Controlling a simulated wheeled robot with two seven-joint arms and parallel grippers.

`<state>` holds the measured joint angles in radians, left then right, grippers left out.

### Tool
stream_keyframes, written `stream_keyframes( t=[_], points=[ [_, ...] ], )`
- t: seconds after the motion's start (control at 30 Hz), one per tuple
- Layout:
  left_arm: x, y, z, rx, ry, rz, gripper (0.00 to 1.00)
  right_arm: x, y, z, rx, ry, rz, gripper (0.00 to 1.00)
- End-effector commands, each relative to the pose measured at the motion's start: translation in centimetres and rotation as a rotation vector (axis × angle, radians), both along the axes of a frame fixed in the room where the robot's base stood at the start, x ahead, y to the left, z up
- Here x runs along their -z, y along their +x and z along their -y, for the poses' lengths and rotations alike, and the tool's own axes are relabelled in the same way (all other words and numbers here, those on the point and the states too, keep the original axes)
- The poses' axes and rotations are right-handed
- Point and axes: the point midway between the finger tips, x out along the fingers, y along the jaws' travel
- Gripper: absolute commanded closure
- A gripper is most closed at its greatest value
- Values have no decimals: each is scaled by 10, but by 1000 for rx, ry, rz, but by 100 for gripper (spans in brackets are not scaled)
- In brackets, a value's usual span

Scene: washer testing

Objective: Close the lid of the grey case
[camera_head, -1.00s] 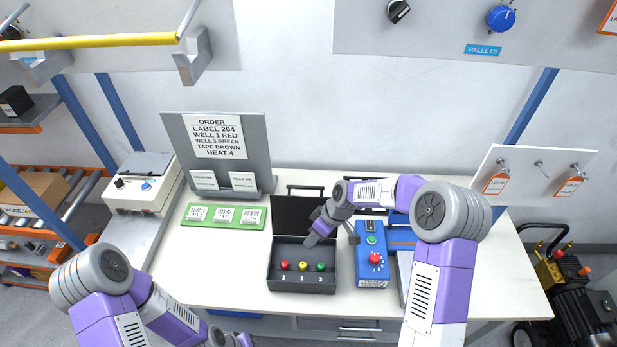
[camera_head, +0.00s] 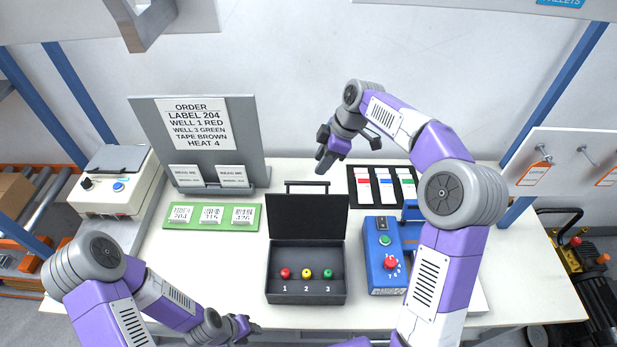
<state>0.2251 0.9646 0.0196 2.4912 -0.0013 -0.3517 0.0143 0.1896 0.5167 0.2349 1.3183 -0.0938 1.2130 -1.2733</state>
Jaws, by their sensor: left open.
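The grey case (camera_head: 306,296) sits open on the table, its lid (camera_head: 308,220) standing up at the back with a handle (camera_head: 307,184) on its far edge. Inside are a red, a yellow and a green piece in wells numbered 1 to 3. My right gripper (camera_head: 325,160) is in the air above and behind the lid, apart from it; I cannot tell whether its fingers are open. My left gripper (camera_head: 251,329) is open, low at the table's front edge, left of the case's front corner and apart from it.
A blue box with a red knob (camera_head: 382,270) stands right of the case. A green card holder (camera_head: 213,218) and order board (camera_head: 245,130) are left and behind. A black-framed label tray (camera_head: 362,170) lies at the back right. A white machine (camera_head: 115,185) stands far left.

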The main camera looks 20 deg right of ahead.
Motion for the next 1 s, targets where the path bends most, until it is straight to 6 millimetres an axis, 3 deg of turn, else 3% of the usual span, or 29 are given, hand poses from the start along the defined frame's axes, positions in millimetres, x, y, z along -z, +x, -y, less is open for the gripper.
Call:
stream_keyframes(
  t=[0.6,0.93,1.0],
  points=[
    [5,1,0,0,0,1,57,69,7,-27,0,1,-2,60],
    [6,0,0,0,0,1,57,73,8,-28,1,0,-1,60],
    [6,0,0,0,0,1,57,73,8,-28,1,0,0,69]
  ],
)
